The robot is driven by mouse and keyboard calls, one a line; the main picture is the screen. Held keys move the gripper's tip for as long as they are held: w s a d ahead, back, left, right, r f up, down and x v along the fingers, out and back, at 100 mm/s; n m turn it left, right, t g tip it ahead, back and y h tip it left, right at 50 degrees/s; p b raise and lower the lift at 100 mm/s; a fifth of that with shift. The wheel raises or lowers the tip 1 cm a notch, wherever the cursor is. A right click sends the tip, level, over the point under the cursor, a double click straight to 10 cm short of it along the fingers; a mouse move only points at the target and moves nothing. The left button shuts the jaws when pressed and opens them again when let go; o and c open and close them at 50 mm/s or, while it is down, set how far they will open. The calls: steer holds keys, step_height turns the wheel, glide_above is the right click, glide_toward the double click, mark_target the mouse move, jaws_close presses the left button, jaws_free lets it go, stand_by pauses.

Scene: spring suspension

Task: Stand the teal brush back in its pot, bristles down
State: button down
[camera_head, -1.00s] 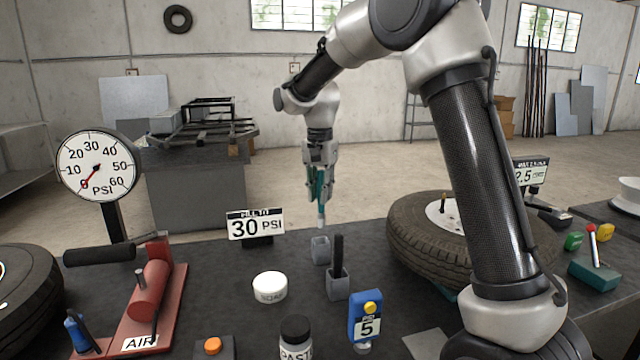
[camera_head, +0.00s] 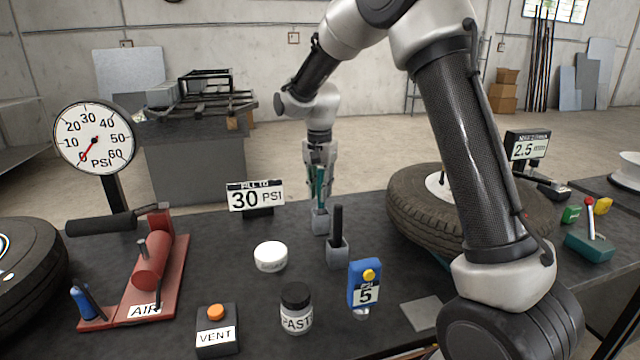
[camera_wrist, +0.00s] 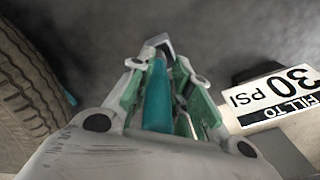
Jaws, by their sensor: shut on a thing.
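The teal brush (camera_head: 320,188) is upright in my gripper (camera_head: 319,178), its handle between the two fingers. A small grey pot (camera_head: 320,223) stands on the dark bench directly below. The brush's lower end meets the pot's mouth and its bristles are hidden, seemingly inside the pot. I cannot tell how deep they reach. In the wrist view the teal handle (camera_wrist: 157,98) runs between the green-padded fingers of my gripper (camera_wrist: 158,72), with the pot's edge (camera_wrist: 160,42) just beyond.
A second grey pot (camera_head: 337,254) with a black-handled tool stands close in front. A white lidded tin (camera_head: 270,257) is front left. The "30 PSI" sign (camera_head: 255,197) is left and a tyre (camera_head: 405,215) right, both near the gripper.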

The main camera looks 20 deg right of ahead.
steer(key=shift+f, duration=0.1)
steer(key=c, duration=1.2)
jaws_free()
steer(key=shift+c, duration=0.2)
step_height(320, 180, up, 12)
steer(key=shift+r, duration=0.1)
